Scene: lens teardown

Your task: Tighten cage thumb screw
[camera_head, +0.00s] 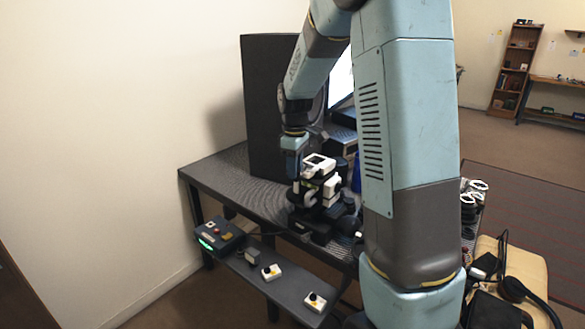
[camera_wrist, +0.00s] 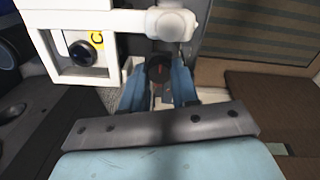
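A white cage assembly (camera_head: 319,163) stands on the dark table, and its white frame fills the upper left of the wrist view (camera_wrist: 107,20). A dark round knob with a red mark (camera_wrist: 158,70), which looks like the thumb screw, sits below the white frame. My gripper (camera_wrist: 160,78) has one blue finger on each side of this knob. I cannot tell whether the fingers touch it. In the head view my gripper (camera_head: 294,165) points down at the left side of the assembly, and the knob is hidden there.
A black round part with a yellow label (camera_wrist: 82,53) sits in the white frame. A tall dark panel (camera_head: 268,105) stands behind my gripper. A lower shelf (camera_head: 283,287) carries a control box (camera_head: 218,236) and small button boxes. The table's left end (camera_head: 215,175) is clear.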

